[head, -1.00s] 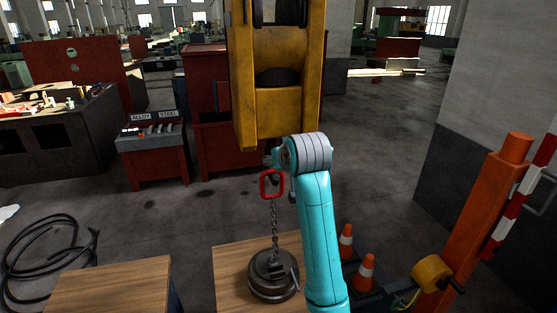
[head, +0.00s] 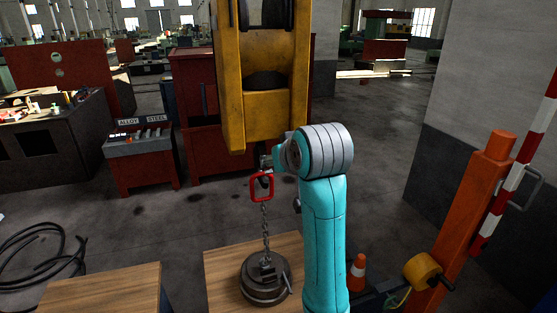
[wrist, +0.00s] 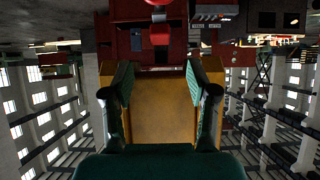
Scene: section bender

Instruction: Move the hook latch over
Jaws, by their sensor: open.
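A yellow hoist block (head: 272,112) hangs in front of me in the head view. A red link (head: 262,187) hangs just below it, with a chain (head: 265,222) running down to a dark round weight (head: 265,280). A small grey part (head: 265,162) shows above the link, but the hook's latch cannot be made out. My gripper (wrist: 160,80) is open in the wrist view, its two fingers apart with the yellow block (wrist: 160,120) behind the gap. Nothing is held.
The weight stands on a wooden top (head: 222,272); another wooden top (head: 100,290) is at lower left. A red cabinet (head: 210,150) stands behind. An orange post (head: 470,210) and a traffic cone (head: 357,272) are at right. Open floor lies between.

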